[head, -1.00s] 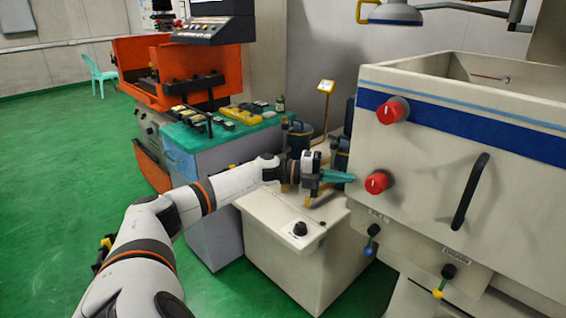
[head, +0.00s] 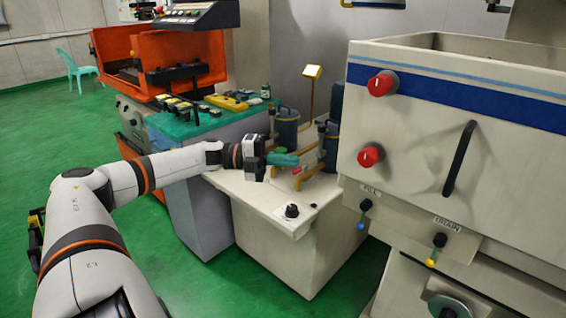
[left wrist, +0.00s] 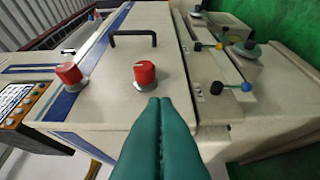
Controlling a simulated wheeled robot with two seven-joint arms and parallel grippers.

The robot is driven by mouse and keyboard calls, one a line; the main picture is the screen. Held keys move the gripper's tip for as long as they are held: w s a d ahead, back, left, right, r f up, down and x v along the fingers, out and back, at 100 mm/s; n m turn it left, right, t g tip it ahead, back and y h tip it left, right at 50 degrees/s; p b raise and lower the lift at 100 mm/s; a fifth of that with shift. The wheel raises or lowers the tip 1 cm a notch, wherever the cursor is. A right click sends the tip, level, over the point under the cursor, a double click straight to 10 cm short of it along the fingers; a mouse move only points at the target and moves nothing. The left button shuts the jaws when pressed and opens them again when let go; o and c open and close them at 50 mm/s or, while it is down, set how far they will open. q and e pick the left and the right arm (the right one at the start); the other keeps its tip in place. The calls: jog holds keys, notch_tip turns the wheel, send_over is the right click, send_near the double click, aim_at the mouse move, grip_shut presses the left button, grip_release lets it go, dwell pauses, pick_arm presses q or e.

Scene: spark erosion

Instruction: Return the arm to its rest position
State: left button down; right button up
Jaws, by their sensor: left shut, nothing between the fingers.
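My left gripper (head: 283,159) has teal fingers and is shut with nothing between them. In the head view it hangs over the cream cabinet (head: 262,196), left of the large cream machine tank (head: 500,150) and apart from it. My left arm reaches in from the lower left, bent at the elbow. In the left wrist view the closed fingers (left wrist: 160,112) point toward the tank's lower red knob (left wrist: 145,75), with the upper red knob (left wrist: 69,74) to the left. My right gripper is not in view.
The tank front carries a black handle (head: 460,158) and the FILL (head: 363,208) and DRAIN (head: 437,243) valves. Green floor is open at far left.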

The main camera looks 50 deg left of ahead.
pick_arm(q)
jog(key=shift+s+a, duration=0.2)
jog(key=shift+a, duration=0.05)
